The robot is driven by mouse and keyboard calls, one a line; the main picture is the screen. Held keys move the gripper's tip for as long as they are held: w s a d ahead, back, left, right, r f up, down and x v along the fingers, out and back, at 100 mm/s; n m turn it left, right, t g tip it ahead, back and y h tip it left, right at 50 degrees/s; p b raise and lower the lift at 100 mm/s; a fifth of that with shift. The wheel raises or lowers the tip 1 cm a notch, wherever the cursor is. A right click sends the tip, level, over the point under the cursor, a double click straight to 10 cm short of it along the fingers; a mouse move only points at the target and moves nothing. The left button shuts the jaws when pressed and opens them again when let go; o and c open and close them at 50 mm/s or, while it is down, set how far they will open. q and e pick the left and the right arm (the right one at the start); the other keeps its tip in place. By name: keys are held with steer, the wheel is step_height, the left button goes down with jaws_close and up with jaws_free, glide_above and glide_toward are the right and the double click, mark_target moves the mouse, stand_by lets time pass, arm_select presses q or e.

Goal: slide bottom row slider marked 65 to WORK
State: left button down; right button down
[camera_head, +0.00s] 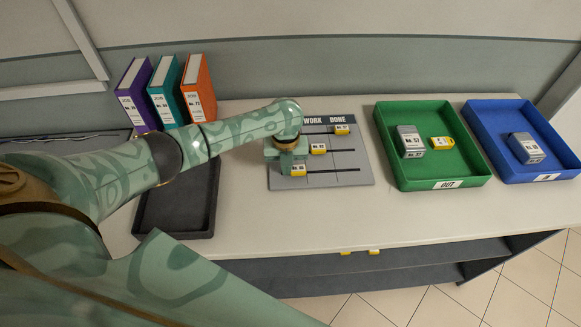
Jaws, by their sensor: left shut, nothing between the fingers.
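A grey slider board (354,172) lies on the table with column heads WORK and DONE; my arm hides the head left of them. The middle row slider (317,149) is under WORK and the top row slider (342,129) is under DONE. My left gripper (286,168) is shut and empty, pointing down just left of the bottom slider. I cannot tell whether they touch. My right gripper is out of view.
A dark tray (179,222) lies left of the board under my arm. Purple, teal and orange binders (199,88) stand behind it. A green OUT tray (455,168) and a blue tray (498,119) hold boxes at right. The slots right of the bottom slider are clear.

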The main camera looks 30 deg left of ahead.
mark_target(298, 168)
arm_select(q)
steer(key=shift+w+d+b, duration=0.2)
steer(key=shift+w+d, duration=0.2)
steer(key=shift+d, duration=0.3)
steer(key=shift+w+d+b, duration=0.15)
steer(key=shift+w+d, duration=0.25)
steer(key=shift+d, duration=0.25)
steer(key=shift+w+d, duration=0.4)
steer(key=shift+d, duration=0.25)
steer(key=shift+a, duration=0.1)
steer(key=shift+s+a+p, duration=0.35)
steer(key=shift+a+p, duration=0.05)
steer(key=shift+a, duration=0.1)
step_height(298, 168, up, 8)
steer(key=p, duration=0.8)
steer(key=shift+r, duration=0.1)
